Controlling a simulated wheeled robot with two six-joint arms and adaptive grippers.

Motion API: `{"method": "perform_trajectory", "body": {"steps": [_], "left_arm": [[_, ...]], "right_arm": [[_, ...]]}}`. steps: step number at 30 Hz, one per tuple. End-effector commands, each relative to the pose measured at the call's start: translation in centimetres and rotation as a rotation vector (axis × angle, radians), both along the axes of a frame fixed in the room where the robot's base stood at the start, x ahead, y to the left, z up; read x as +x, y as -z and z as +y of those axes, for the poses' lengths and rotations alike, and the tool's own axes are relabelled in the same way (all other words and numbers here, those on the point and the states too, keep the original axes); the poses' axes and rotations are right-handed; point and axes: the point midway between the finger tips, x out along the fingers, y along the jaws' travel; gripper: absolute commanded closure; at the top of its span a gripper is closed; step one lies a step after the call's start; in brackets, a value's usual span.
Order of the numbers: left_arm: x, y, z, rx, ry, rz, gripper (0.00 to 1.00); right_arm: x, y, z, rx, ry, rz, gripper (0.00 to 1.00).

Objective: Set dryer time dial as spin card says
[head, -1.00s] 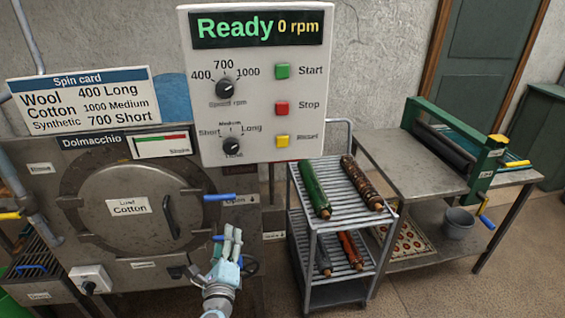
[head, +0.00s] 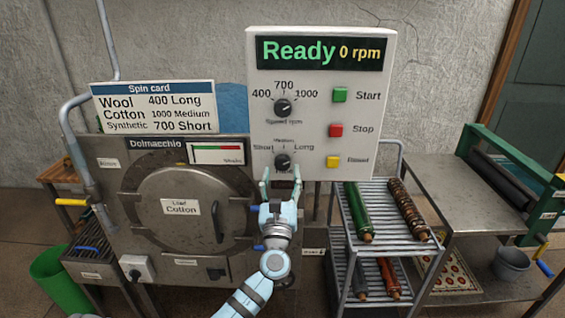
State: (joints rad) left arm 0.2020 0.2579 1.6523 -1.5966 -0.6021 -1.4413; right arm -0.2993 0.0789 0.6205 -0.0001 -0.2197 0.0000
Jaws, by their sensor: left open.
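The control panel (head: 322,105) reads "Ready 0 rpm". Its black time dial (head: 283,161) sits below the speed dial (head: 283,107), with "Short" at left and "Long" at right. The "Medium" label above the time dial is small and faint. I cannot tell for sure where either pointer stands. The spin card (head: 155,108) lists Wool 400 Long, Cotton 1000 Medium, Synthetic 700 Short. The load card (head: 181,208) on the round door says Cotton. My left gripper (head: 281,178) is open, fingers up, just below the time dial, with one fingertip toward each side. My right gripper is not in view.
Green Start (head: 340,95), red Stop (head: 336,130) and yellow (head: 333,161) buttons lie right of the dials. A trolley (head: 384,225) with rolled rugs stands right of my arm. The machine's door (head: 160,235) is at left. A green bin (head: 60,280) is at lower left.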

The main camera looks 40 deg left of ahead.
Motion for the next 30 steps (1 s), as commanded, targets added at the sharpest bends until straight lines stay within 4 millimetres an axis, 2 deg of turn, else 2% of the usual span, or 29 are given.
{"method": "perform_trajectory", "body": {"steps": [3,6,15,17,24,30], "left_arm": [[1.6,-0.8,1.1,-0.001,0.0,-0.001,0.47],[2.3,-1.1,1.6,-0.001,0.0,0.0,0.47],[2.6,-1.1,1.8,-0.003,0.001,0.001,0.47],[2.6,-1.2,1.8,-0.002,0.002,0.001,0.55],[2.6,-1.1,1.8,-0.002,0.002,0.001,0.93],[2.6,-1.1,1.8,-0.009,0.002,-0.004,0.94]], "right_arm": [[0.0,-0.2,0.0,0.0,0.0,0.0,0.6],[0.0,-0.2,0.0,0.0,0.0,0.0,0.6],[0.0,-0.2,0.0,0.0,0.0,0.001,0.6],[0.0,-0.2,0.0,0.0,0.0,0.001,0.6],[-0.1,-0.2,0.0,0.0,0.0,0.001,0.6],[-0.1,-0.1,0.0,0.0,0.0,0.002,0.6]]}}
